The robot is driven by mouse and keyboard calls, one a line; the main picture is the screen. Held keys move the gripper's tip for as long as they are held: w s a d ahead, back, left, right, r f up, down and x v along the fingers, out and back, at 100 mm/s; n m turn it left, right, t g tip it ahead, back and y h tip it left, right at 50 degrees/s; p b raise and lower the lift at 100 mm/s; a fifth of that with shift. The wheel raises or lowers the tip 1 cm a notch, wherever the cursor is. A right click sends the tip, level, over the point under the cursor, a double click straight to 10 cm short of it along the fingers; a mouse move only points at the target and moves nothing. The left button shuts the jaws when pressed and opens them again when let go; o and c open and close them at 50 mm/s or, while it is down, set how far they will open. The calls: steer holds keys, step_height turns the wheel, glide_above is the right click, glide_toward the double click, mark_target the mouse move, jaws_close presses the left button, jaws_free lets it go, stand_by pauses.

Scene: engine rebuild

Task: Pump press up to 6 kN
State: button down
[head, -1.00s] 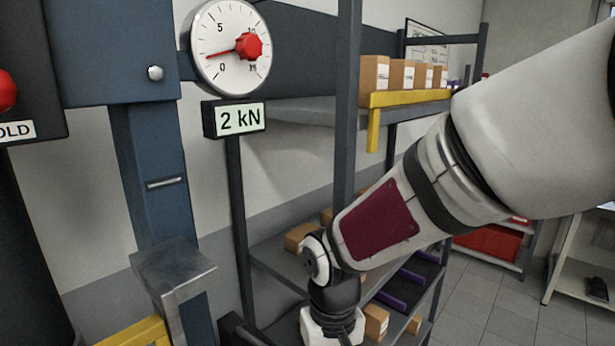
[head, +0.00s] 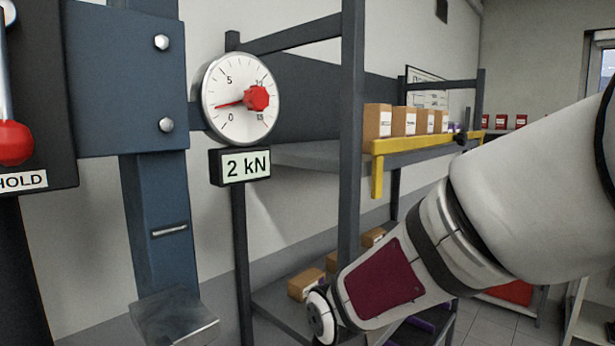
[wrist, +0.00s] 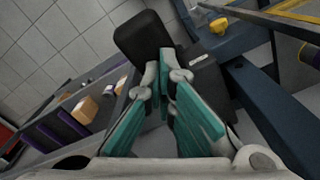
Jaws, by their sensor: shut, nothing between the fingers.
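The press has a blue upright (head: 160,200) at left in the head view. Its round white gauge (head: 240,98) has a red needle low on the scale, between 0 and 5. The readout (head: 240,166) below shows "2 kN". My gripper (wrist: 168,72) is in the wrist view, teal-sided fingers shut with nothing between them; it is below the head view's edge. A black rounded pad (wrist: 142,38) lies just beyond the fingertips. I cannot tell whether they touch it, or whether it is the pump handle.
A red knob (head: 14,142) sits above a "HOLD" label (head: 22,181) at far left. A grey shelf rack with boxes (head: 377,121) stands behind my arm. In the wrist view, blue press framework (wrist: 265,100) is close on the right; open tiled floor (wrist: 60,45) is upper left.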

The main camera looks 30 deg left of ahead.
steer(key=shift+f, duration=1)
stand_by(0.5)
steer(key=shift+f, duration=1.15)
stand_by(0.5)
steer(key=shift+f+b, duration=0.35)
steer(key=shift+f, duration=0.65)
stand_by(0.6)
steer(key=shift+f, duration=1.15)
stand_by(0.5)
